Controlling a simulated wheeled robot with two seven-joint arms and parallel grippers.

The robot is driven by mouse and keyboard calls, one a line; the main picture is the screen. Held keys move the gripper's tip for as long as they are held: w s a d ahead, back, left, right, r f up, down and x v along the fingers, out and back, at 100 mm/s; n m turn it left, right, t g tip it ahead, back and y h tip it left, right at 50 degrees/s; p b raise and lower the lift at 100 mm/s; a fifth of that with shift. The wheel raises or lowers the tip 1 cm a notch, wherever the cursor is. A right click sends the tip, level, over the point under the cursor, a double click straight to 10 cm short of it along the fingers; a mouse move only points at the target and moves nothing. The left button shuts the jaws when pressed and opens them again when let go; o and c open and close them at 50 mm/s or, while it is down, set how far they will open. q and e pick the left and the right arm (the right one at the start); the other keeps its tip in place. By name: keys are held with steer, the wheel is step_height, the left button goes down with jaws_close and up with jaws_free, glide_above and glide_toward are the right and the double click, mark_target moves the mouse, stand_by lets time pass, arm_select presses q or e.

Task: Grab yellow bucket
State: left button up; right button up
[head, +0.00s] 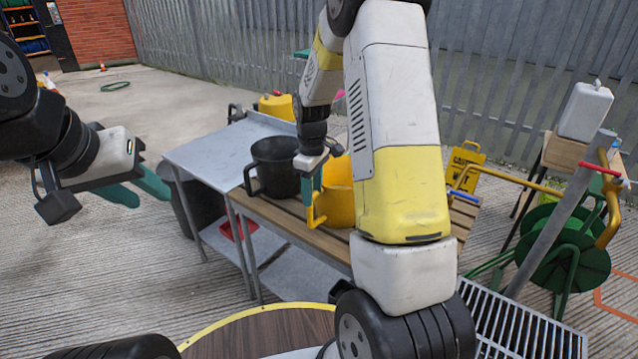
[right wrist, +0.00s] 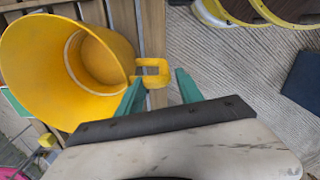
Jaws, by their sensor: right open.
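The yellow bucket (head: 341,198) stands on a slatted wooden table, partly hidden behind my right arm. In the right wrist view the bucket (right wrist: 35,70) is at the left with its mouth facing the camera and its square handle (right wrist: 153,80) toward the fingers. My right gripper (head: 316,186) is open at the handle. In the right wrist view its green fingers (right wrist: 160,80) stand apart, with part of the handle between their tips. I cannot tell whether they touch it. My left gripper (head: 142,190) is open and empty, left of the tables.
A black bucket (head: 272,165) stands close left of the yellow one on the wooden table (head: 310,238). A metal table (head: 205,150) adjoins it, with a yellow container (head: 277,106) behind. A green hose reel (head: 565,245) and a yellow sign (head: 464,160) are at the right.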

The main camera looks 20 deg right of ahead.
mark_target(310, 211)
steer(key=f, duration=0.4)
steer(key=a+f, duration=0.1)
steer(key=f, duration=0.2)
steer(key=shift+s, duration=0.1)
steer(key=shift+r, duration=0.1)
jaws_close()
stand_by(1.1)
